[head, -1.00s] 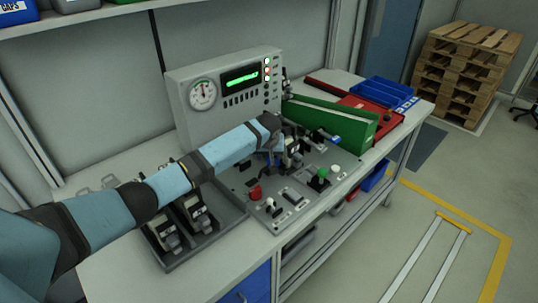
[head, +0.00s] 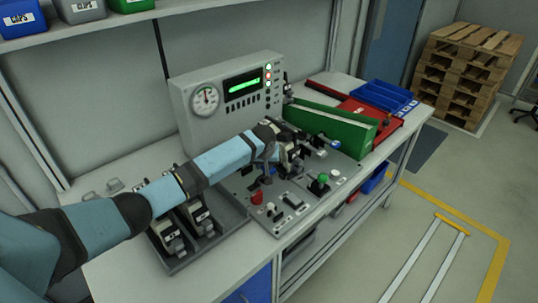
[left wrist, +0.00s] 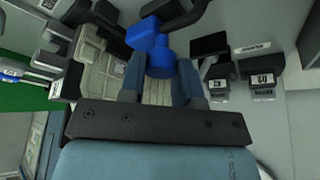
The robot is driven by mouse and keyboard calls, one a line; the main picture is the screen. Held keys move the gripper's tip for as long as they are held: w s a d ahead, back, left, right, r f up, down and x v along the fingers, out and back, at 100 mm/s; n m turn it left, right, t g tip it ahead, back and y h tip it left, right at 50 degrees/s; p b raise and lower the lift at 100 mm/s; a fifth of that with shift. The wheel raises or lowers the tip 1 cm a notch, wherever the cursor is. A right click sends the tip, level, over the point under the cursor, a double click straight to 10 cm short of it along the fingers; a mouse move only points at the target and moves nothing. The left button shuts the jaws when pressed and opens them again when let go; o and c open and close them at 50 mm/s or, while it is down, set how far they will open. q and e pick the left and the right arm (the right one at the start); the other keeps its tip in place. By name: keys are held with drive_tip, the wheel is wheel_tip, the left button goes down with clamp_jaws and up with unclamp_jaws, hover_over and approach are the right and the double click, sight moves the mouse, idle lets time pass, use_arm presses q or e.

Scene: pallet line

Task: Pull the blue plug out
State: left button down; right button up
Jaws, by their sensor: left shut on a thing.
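My left gripper (head: 296,153) is over the control panel (head: 288,222) on the bench, at the end of the arm coming from the left. In the left wrist view, the gripper (left wrist: 159,82) is shut on the blue plug (left wrist: 160,58), which sits between the two fingers. A black cable (left wrist: 188,15) shows beside the plug at the top. In the head view the gripper hides the plug, and I cannot tell whether its tip is in a socket. My right gripper is not in view.
The grey console (head: 187,115) with gauge and green display stands behind the panel. A green bin (head: 330,128) and red tray (head: 395,128) are to the right. A green button (head: 323,178) and red knob (head: 257,197) rise from the panel. A dark tray (head: 205,250) lies left.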

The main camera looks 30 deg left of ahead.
use_arm(q)
drive_tip(key=shift+s+f, duration=0.15)
drive_tip(key=shift+f, duration=0.05)
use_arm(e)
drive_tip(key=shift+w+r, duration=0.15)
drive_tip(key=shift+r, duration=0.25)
use_arm(q)
drive_tip(key=c, duration=0.8)
unclamp_jaws()
drive_tip(key=shift+s+a, duration=0.1)
drive_tip(key=shift+r, duration=0.15)
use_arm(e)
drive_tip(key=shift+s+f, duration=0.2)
use_arm(q)
drive_tip(key=shift+r, duration=0.2)
drive_tip(key=v, duration=1.3)
drive_tip(key=shift+s+r, duration=0.1)
drive_tip(key=shift+r, duration=0.15)
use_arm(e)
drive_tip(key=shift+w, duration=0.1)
use_arm(q)
drive_tip(key=shift+f, duration=0.1)
